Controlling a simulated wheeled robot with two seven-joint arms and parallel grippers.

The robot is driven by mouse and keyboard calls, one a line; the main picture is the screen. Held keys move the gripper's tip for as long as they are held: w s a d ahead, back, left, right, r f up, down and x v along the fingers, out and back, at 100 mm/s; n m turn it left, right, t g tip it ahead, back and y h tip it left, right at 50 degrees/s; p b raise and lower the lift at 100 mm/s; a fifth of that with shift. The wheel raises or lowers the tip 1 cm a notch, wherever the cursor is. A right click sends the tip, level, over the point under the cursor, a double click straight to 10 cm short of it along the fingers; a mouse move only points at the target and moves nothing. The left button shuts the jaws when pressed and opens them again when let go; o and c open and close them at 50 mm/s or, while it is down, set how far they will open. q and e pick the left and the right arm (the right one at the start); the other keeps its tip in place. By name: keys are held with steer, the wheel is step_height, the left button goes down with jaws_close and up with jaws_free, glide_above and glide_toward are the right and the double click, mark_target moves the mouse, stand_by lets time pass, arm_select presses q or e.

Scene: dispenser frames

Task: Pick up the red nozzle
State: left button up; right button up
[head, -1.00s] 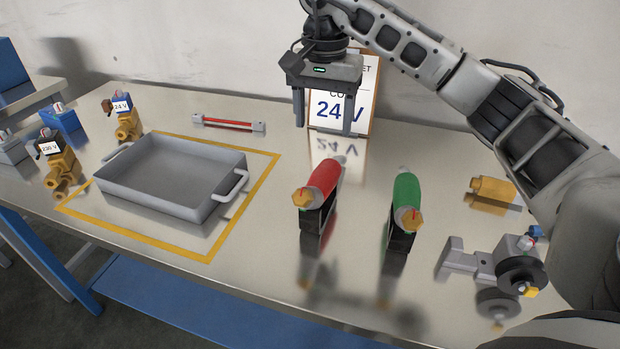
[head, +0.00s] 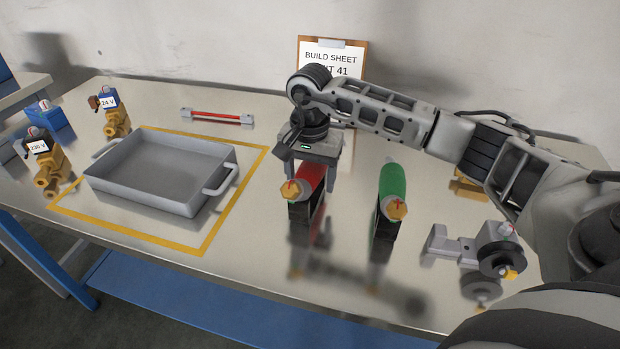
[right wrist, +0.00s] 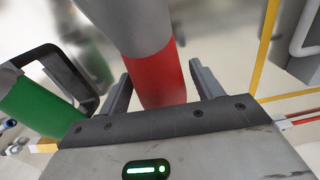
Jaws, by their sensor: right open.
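The red nozzle (head: 311,177) is a red cylinder with a brass tip, resting tilted on a black stand (head: 301,213) near the middle of the table. My right gripper (head: 308,178) is directly above it, its fingers reaching down on either side, and hides its far part. In the right wrist view the red nozzle (right wrist: 158,78) lies between the two open fingers (right wrist: 160,90); whether they touch it I cannot tell. My left gripper is not in view.
A green nozzle (head: 391,185) on a similar stand is just to the right. A grey tray (head: 142,187) sits inside a yellow outline at left. Brass valves (head: 117,121) stand beyond it. A grey fixture (head: 480,249) lies at right. A build sheet (head: 331,56) stands behind.

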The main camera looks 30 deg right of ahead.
steer(key=c, duration=1.2)
steer(key=shift+w, duration=0.1)
jaws_close()
